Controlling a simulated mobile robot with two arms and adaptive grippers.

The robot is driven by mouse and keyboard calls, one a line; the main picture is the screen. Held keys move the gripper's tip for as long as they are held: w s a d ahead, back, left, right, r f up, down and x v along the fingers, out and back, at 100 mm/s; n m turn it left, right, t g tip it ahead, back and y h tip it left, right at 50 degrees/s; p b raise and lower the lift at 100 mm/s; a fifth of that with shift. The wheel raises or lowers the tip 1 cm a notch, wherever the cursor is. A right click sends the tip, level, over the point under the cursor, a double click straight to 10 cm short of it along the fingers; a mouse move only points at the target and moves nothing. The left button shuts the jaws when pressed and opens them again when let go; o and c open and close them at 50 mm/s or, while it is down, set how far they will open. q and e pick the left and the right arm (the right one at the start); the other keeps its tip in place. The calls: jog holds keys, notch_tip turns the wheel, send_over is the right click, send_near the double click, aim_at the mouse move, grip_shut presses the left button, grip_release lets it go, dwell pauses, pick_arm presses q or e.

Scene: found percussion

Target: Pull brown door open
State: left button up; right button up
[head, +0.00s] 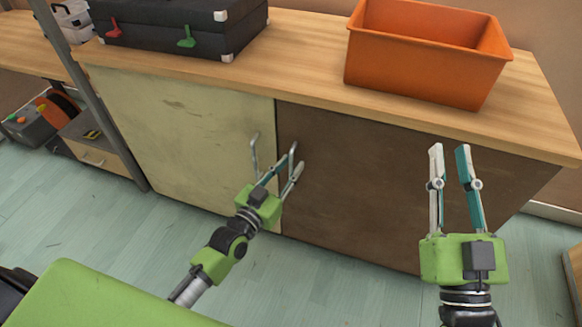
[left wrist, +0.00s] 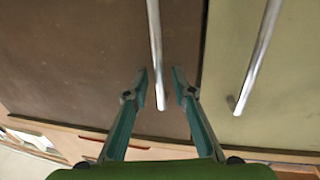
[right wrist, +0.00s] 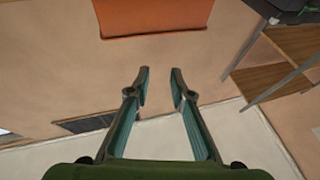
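The brown door (head: 350,180) is the right-hand door of the cabinet and looks shut, level with the cream door beside it. Its upright metal handle (head: 293,152) is near its left edge; it also shows in the left wrist view (left wrist: 156,45). My left gripper (head: 284,172) is at this handle. In the left wrist view its fingers (left wrist: 159,82) are apart, one on each side of the handle's end, with gaps visible. My right gripper (head: 450,150) is open and empty, in front of the right part of the brown door.
The cream door (head: 180,130) has its own metal handle (head: 254,153) close by on the left. On the wooden top (head: 300,65) stand an orange bin (head: 425,65) and a black case (head: 175,35). A shelf unit (head: 98,150) is at left. Floor before the cabinet is clear.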

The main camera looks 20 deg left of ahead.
pick_arm(q)
jog(key=shift+w+d, duration=0.15)
jog(key=shift+w, duration=0.3)
grip_shut()
jog(key=shift+s, duration=0.1)
